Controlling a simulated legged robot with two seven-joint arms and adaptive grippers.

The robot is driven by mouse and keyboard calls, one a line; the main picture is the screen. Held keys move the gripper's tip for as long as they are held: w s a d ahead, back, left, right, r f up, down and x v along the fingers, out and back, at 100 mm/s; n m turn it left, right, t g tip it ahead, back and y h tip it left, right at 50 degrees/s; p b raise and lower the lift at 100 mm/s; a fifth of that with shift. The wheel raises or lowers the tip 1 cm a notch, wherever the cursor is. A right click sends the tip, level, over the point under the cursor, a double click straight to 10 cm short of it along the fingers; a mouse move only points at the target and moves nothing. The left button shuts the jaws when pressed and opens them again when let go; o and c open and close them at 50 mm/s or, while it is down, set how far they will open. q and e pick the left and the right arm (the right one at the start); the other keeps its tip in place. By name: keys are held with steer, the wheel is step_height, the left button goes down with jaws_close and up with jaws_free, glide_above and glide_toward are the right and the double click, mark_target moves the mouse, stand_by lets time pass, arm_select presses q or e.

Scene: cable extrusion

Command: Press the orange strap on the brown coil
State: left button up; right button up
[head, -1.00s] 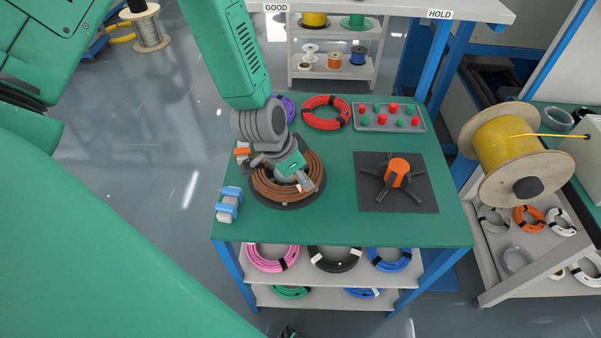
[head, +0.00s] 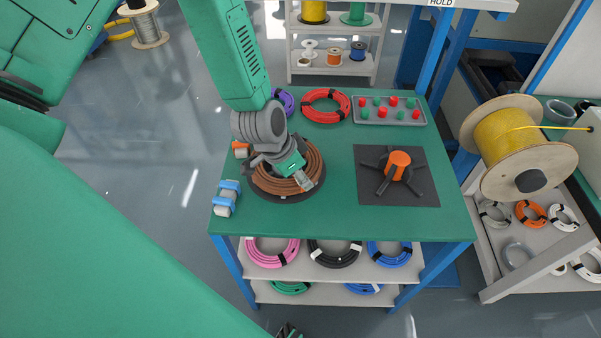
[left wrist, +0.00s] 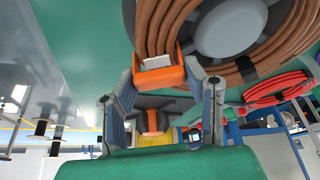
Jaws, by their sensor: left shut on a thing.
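The brown coil (head: 313,165) lies on a dark round plate at the left of the green table. In the left wrist view the coil (left wrist: 147,30) fills the top, around a grey hub.
A black mat (head: 425,187) with an orange-topped stand (head: 399,162) lies to the right. A red coil (head: 326,94) and a grey tray (head: 412,122) of red and green pegs are behind. A blue-and-grey block (head: 227,198) and a small orange item (head: 240,149) sit left of the coil.

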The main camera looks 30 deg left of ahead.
arm_select(q)
steer(key=shift+f, duration=0.6)
stand_by(0.7)
steer(key=shift+s, duration=0.1)
stand_by(0.9)
steer(key=o, duration=0.9)
steer(key=shift+f, duration=0.1)
step_height(320, 180, up, 8)
steer(key=p, duration=0.7)
